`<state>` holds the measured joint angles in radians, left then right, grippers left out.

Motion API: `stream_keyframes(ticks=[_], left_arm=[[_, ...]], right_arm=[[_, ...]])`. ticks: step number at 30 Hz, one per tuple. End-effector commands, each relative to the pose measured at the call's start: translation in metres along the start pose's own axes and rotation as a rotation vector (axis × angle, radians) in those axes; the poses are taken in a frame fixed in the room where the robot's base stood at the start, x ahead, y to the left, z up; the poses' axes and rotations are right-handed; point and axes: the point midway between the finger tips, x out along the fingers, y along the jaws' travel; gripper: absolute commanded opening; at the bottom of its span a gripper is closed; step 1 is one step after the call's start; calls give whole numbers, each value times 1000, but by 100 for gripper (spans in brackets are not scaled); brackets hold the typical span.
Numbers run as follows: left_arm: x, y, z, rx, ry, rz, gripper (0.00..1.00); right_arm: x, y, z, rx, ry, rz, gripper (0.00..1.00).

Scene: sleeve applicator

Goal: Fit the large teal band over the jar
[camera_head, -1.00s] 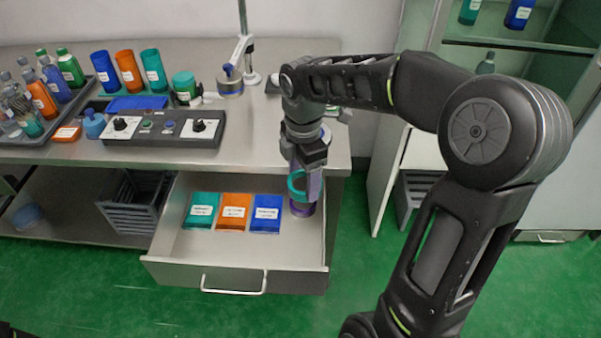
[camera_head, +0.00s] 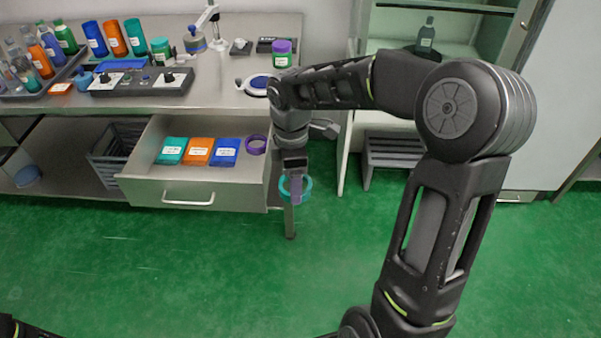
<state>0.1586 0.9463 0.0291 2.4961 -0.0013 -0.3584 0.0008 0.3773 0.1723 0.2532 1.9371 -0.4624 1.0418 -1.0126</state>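The large teal band (camera_head: 307,190) hangs at my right gripper (camera_head: 296,188), which is shut on its near side. The gripper points down, just right of the open drawer, with green floor behind it. A green jar with a purple lid (camera_head: 281,48) stands upright at the right end of the bench, beyond my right arm. Its lower part is close behind the arm in this view. The band and this jar are well apart. My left gripper is out of view; only a bit of dark arm shows at the lower left.
The open drawer (camera_head: 178,196) holds teal, orange and blue packets and a purple band (camera_head: 256,144). A round white stand with a blue top (camera_head: 258,82) sits at the bench's front edge. A control box (camera_head: 140,84) and bottles stand left. The floor in front is clear.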

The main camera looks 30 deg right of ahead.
Motion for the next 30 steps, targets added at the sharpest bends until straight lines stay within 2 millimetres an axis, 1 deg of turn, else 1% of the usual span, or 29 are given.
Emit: stream_keyframes(ticks=[11,14,18,21,24,27,30], left_arm=[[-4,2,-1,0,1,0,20],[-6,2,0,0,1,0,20],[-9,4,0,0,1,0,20],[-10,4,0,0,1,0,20],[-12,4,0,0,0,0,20],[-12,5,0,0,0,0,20],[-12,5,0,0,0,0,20]], right_arm=[[46,6,-33,351,-4,-2,31],[64,6,-46,485,-4,-2,31],[97,2,-73,725,-4,-3,31],[118,-3,-91,887,-1,-2,31],[133,-8,-104,1008,1,-3,31],[142,-11,-112,1082,4,-3,31],[145,-13,-116,1116,6,-2,31]])
